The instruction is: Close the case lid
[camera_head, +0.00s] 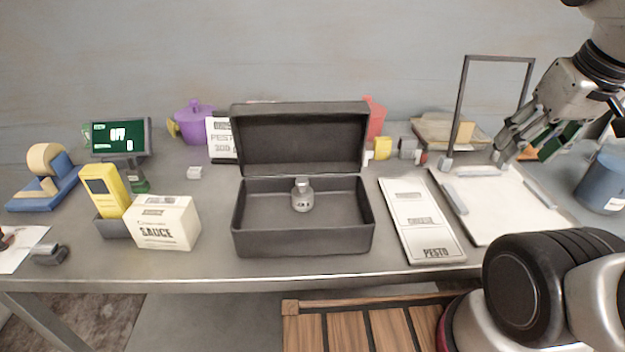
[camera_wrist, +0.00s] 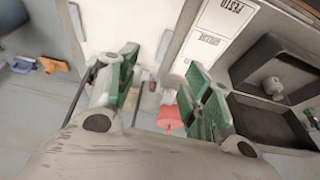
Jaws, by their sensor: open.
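The dark grey case (camera_head: 303,243) stands in the middle of the table with its lid (camera_head: 300,110) raised upright at the back edge. A small grey weight-like object (camera_head: 302,196) stands inside the case. In the wrist view the case (camera_wrist: 265,122) shows at the right with the same object (camera_wrist: 272,86) in it. My gripper (camera_head: 525,150) is at the right, above the far end of the white board, well apart from the case. In the wrist view my gripper (camera_wrist: 150,92) has its green-padded fingers spread with nothing held between them.
A pesto-labelled board (camera_head: 421,222) lies just right of the case, beside a white board with a wire frame (camera_head: 495,60). A sauce box (camera_head: 166,223) and a yellow meter (camera_head: 104,190) stand left. A purple pot (camera_head: 195,123) and a red item (camera_head: 376,118) stand behind the lid.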

